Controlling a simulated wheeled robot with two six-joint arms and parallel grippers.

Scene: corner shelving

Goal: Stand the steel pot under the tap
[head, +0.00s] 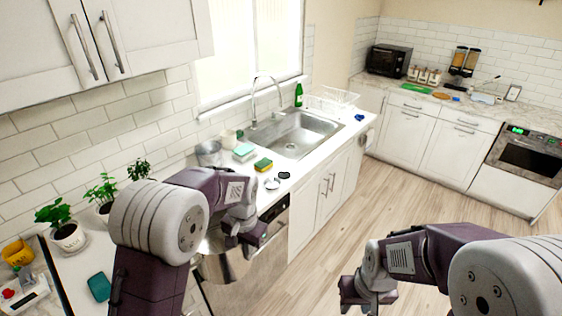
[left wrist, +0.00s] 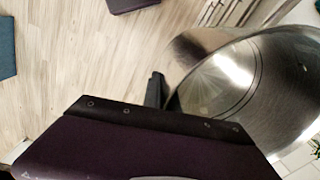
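The steel pot (head: 222,262) hangs in front of the counter, beside the dark appliance front, partly hidden by my left arm. My left gripper (head: 246,238) is at its rim. In the left wrist view the pot (left wrist: 262,85) fills the right side, its open mouth showing, and a dark finger touches its rim; the other finger is hidden. My right gripper (head: 368,298) is low over the floor, empty, its fingers apart. The tap (head: 255,95) arches over the back of the steel sink (head: 313,128), whose basin looks empty.
On the counter left of the sink are a metal canister (head: 208,153), a yellow-green sponge (head: 263,165), a teal-topped box (head: 243,152) and a black disc (head: 284,175). A green bottle (head: 298,95) and a dish rack (head: 333,98) stand behind the sink. Potted plants (head: 68,235) line the left counter.

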